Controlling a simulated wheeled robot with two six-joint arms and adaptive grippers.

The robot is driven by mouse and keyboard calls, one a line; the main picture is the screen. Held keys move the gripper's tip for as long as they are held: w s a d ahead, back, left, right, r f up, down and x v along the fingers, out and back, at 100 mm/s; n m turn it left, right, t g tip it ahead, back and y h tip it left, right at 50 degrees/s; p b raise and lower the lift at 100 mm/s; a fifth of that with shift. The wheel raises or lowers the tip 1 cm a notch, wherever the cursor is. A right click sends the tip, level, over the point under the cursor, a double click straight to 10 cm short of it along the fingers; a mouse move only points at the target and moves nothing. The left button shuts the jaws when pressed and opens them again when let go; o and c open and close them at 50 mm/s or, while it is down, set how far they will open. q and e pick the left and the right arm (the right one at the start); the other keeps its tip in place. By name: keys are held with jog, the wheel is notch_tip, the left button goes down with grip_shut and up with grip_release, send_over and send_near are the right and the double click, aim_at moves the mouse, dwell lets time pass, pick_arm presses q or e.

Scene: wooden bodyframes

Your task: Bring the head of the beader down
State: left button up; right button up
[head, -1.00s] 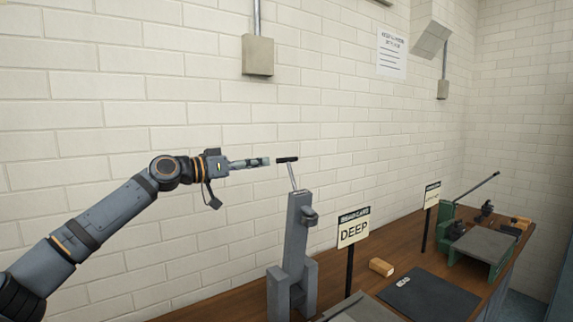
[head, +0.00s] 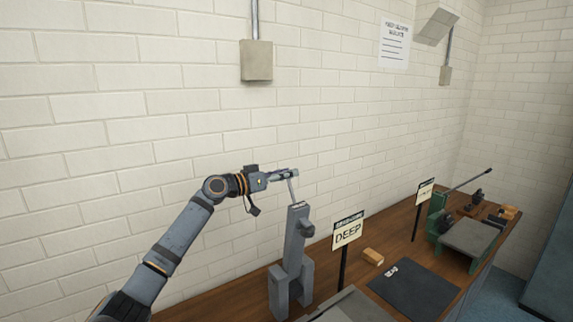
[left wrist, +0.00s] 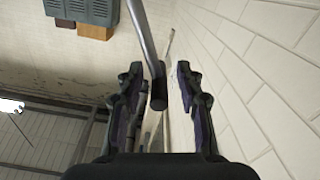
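The beader (head: 291,255) is a grey upright machine on the wooden bench, with a head part (head: 307,230) on its upper right side. A thin lever (head: 292,190) rises from its top and ends in a dark crossbar grip. My left gripper (head: 289,174) is at the top of the lever and covers most of the grip in the head view. In the left wrist view the fingers of the left gripper (left wrist: 158,95) are open, with the dark end of the grip (left wrist: 158,92) between them and gaps on both sides. My right gripper is not in view.
A sign reading DEEP (head: 347,233) stands right of the beader. A wooden block (head: 373,257) and a dark mat (head: 413,288) lie on the bench (head: 400,232). A green machine with a long lever (head: 438,215) stands farther right. The brick wall runs close behind.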

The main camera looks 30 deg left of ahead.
pick_arm(q)
jog(key=shift+w+d, duration=0.15)
grip_shut()
dwell(0.4)
